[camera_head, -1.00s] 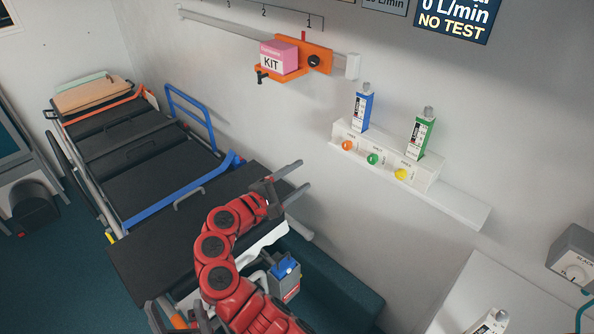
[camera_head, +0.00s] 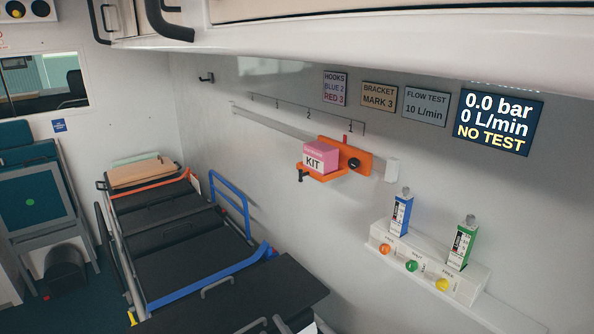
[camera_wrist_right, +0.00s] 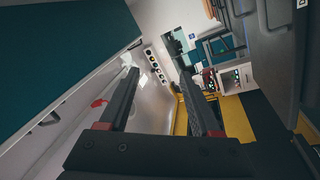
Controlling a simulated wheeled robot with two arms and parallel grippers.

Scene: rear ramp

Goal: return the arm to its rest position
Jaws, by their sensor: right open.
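My right gripper (camera_wrist_right: 157,72) shows in the right wrist view with its two dark fingers apart. No object is between the fingers, only the distant room behind them. Neither gripper shows in the head view, and no red arm link is visible there. My left gripper is not in view.
A black stretcher (camera_head: 185,236) with blue side rails stands along the wall. An orange bracket (camera_head: 357,160) on the wall rail holds a pink kit box (camera_head: 321,158). A white shelf unit (camera_head: 477,284) holds a blue (camera_head: 402,216) and a green cartridge (camera_head: 462,243). A screen (camera_head: 498,120) reads NO TEST.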

